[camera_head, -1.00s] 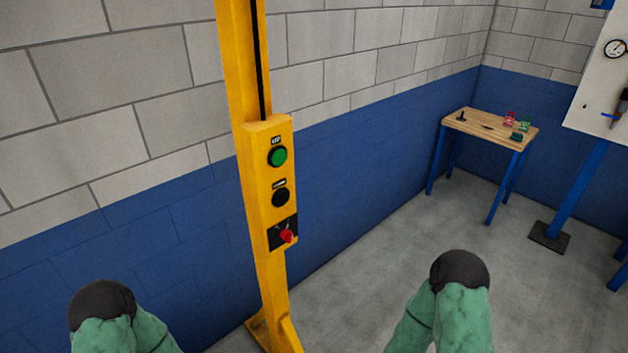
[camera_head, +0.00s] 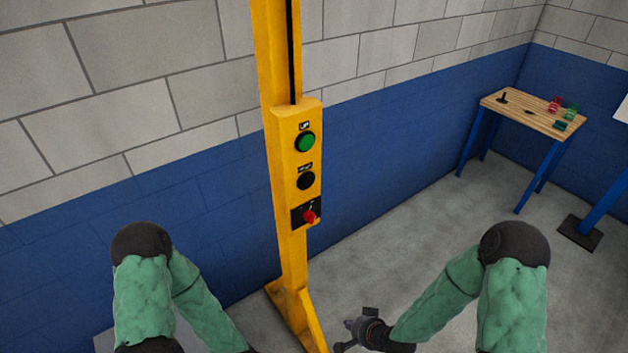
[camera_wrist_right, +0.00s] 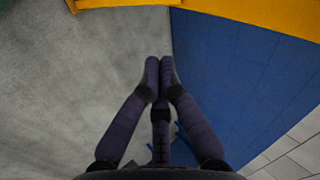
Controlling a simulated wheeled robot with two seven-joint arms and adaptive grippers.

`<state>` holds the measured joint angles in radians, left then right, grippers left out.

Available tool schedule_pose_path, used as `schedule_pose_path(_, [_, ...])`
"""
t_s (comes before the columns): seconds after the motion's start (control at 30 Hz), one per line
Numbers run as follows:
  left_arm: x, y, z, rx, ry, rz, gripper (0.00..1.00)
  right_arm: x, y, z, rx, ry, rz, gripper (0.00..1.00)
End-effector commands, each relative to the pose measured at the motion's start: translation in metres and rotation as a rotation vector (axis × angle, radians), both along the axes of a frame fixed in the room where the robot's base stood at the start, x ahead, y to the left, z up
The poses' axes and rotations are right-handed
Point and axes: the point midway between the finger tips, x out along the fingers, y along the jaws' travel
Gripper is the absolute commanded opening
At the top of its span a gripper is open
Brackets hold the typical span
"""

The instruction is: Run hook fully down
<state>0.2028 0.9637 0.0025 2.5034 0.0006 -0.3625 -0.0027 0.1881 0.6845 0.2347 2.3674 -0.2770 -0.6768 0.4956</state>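A yellow column (camera_head: 283,50) carries a control box (camera_head: 283,170). On it are a green button (camera_head: 305,141) labelled UP, a black button (camera_head: 306,180) below it with a label too small to read, and a red rotary switch (camera_head: 309,216) at the bottom. No hook shows. My right gripper (camera_head: 347,336) is low at the bottom of the head view, right of the column's foot and well below the buttons. In the right wrist view its fingertips (camera_wrist_right: 159,66) are together with nothing between them. My left gripper is below the head view's edge.
The column's foot (camera_head: 300,310) stands on grey floor by a blue and grey block wall. A yellow part (camera_wrist_right: 265,15) crosses the top of the right wrist view. A wooden table (camera_head: 535,113) with small items stands at the far right. Floor between is clear.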

Motion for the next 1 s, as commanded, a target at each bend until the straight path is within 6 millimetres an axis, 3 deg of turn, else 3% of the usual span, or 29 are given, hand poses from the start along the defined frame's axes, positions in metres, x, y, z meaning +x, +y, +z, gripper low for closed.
schedule_pose_path(0.03, [0.0, 0.0, 0.022, 0.0, -0.001, 0.0, 0.4, 0.023, 0.0, 0.047, 0.058, -0.085, -0.054, 0.0])
schedule_pose_path(0.2, [0.0, 0.0, 0.056, 0.0, -0.001, 0.0, 0.4, 0.076, 0.009, 0.169, 0.337, -0.313, -0.186, 0.0])
schedule_pose_path(0.3, [0.0, 0.0, 0.073, 0.0, 0.0, 0.0, 0.4, 0.09, 0.015, 0.235, 0.513, -0.404, -0.216, 0.0])
schedule_pose_path(0.43, [0.0, 0.0, 0.087, 0.0, 0.0, 0.0, 0.4, 0.094, 0.023, 0.298, 0.697, -0.466, -0.217, 0.0])
schedule_pose_path(0.5, [0.0, 0.0, 0.091, 0.0, 0.0, 0.0, 0.4, 0.094, 0.025, 0.32, 0.766, -0.483, -0.209, 0.0])
schedule_pose_path(0.6, [0.0, 0.0, 0.094, 0.0, 0.0, 0.0, 0.4, 0.092, 0.028, 0.336, 0.826, -0.492, -0.202, 0.0])
schedule_pose_path(1.0, [0.0, 0.0, 0.093, 0.0, 0.0, 0.0, 0.4, 0.093, 0.029, 0.34, 0.846, -0.493, -0.198, 0.0])
